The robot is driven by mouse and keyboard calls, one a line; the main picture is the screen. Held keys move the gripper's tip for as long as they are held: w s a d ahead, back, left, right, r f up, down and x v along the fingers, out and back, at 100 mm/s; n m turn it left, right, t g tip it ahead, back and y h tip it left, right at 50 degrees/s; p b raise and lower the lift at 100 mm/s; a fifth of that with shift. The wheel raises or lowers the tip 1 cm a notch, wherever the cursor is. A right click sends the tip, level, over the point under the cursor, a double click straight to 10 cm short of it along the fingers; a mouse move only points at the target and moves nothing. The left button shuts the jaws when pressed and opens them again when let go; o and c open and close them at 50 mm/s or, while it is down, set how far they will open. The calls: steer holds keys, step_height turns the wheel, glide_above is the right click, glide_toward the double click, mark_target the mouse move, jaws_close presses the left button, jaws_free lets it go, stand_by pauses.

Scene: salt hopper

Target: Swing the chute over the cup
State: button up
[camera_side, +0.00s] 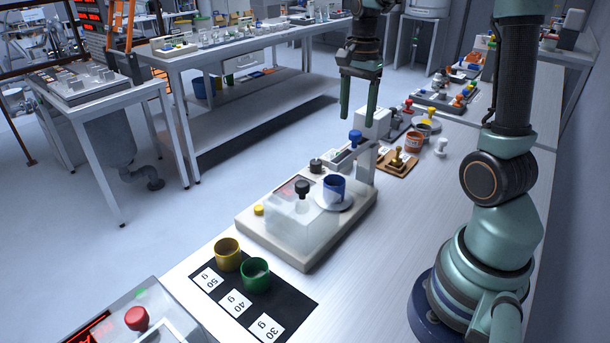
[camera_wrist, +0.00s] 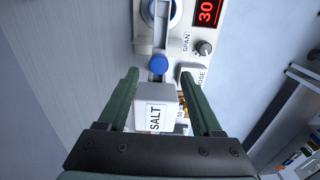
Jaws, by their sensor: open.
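The white salt hopper (camera_side: 378,123), marked SALT in the wrist view (camera_wrist: 155,108), stands behind the scale. A blue knob (camera_side: 355,136) sits beside it, on the cup side; it also shows in the wrist view (camera_wrist: 159,64). A grey part under the knob may be the chute, but I cannot tell its outline. The blue cup (camera_side: 334,187) stands upright on the scale's round pan (camera_side: 347,203). My gripper (camera_side: 358,116) is open and empty, pointing down above the hopper area. In the wrist view, its fingers (camera_wrist: 159,76) show either side of the hopper and knob.
The scale (camera_side: 270,240) has a clear cover, and its red display reads 30 in the wrist view (camera_wrist: 206,11). Yellow (camera_side: 228,254) and green (camera_side: 256,276) cups stand on a black labelled mat (camera_side: 290,299). A stamp on a wooden board (camera_side: 397,163) and an orange jar (camera_side: 415,150) stand right of the hopper.

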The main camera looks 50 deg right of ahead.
mark_target(355, 132)
step_height(355, 132, up, 9)
steer(key=shift+f, duration=0.2)
stand_by(0.3)
steer(key=s+a+f+n+t, duration=0.2)
steer(key=a+n, duration=0.6)
steer(key=n, duration=0.1)
steer(key=s+a+f+n+t, duration=0.2)
steer(key=s+a+n+t, duration=0.1)
steer(key=a+n, duration=0.6)
steer(key=shift+s+a+f+t, duration=0.25)
steer(key=shift+s+f+t, duration=0.05)
steer(key=shift+s+f, duration=0.1)
